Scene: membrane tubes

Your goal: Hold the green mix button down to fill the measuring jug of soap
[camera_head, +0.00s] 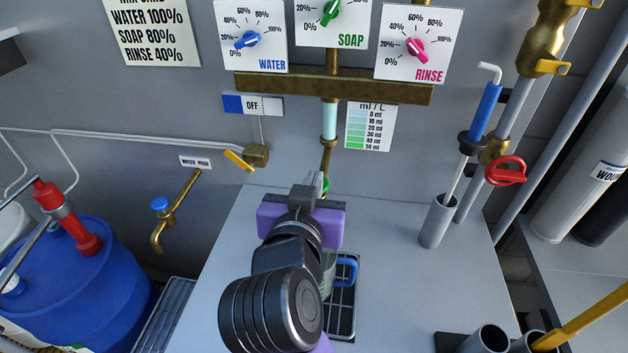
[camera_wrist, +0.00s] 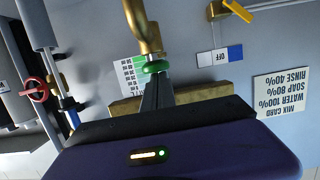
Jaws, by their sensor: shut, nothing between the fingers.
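The green mix button (camera_wrist: 156,67) sits on the brass pipe, just beyond my fingertips in the wrist view. In the head view only a bit of it (camera_head: 325,184) shows beside my gripper. My gripper (camera_head: 316,180) is shut and empty, its tips at the button; I cannot tell whether they touch or press it. The shut fingers also show in the wrist view (camera_wrist: 156,88). The measuring jug with its blue handle (camera_head: 348,270) stands on the drain grate (camera_head: 343,318), mostly hidden by my arm. Its fill level cannot be seen.
Above are the water dial (camera_head: 248,40), soap dial (camera_head: 331,11) and rinse dial (camera_head: 417,48). An OFF switch (camera_head: 252,105) and a mL chart (camera_head: 369,127) are on the wall. A grey holder (camera_head: 437,222) stands right; a blue barrel (camera_head: 75,270) stands left.

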